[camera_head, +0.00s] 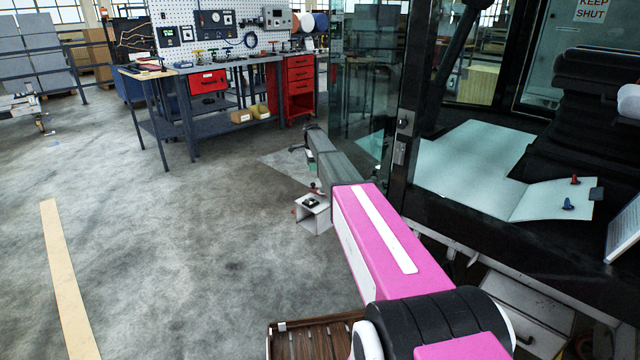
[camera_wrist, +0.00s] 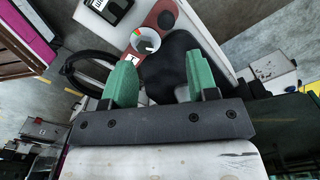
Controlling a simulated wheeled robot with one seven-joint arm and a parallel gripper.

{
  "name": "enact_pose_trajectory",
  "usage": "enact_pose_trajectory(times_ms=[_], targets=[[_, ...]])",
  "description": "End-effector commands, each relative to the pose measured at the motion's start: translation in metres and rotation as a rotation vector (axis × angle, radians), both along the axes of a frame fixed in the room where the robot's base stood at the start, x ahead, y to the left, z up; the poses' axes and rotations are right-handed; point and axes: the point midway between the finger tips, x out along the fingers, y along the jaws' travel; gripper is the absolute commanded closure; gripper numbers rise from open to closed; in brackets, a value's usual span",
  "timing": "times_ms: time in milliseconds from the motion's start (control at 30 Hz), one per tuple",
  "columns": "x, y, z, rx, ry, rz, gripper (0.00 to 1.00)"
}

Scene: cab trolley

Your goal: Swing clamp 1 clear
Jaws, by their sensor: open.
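My gripper (camera_wrist: 160,60) is open, with two green fingers standing apart in the wrist view. A dark rounded part (camera_wrist: 178,62) shows between and beyond the fingers; I cannot tell whether they touch it. Just past the fingertips is a red-brown bracket (camera_wrist: 163,14) with a pale round cup or dial (camera_wrist: 146,40) marked in colours. A black curved loop (camera_wrist: 72,68) lies left of the fingers. I cannot tell for certain which part is clamp 1.
A pale box-like stand (camera_head: 312,217) with a black item on top is beside my forearm. The glass cab door (camera_head: 365,90) stands close right of the arm. A workbench (camera_head: 220,68) with red drawers is behind.

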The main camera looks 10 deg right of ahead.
Motion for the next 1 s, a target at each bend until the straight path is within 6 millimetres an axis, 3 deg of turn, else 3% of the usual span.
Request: enact_pose_trajectory(times_ms=[67, 267, 467, 800, 1000], targets=[[0.01, 0.0, 0.002, 0.0, 0.0, -0.024, 0.46], [0.009, 0.0, -0.007, 0.0, 0.001, -0.032, 0.46], [0.009, 0.0, -0.032, 0.0, 0.001, -0.03, 0.46], [0.009, 0.0, -0.09, 0.0, 0.002, -0.029, 0.46], [0.009, 0.0, -0.105, 0.0, 0.0, -0.029, 0.46]])
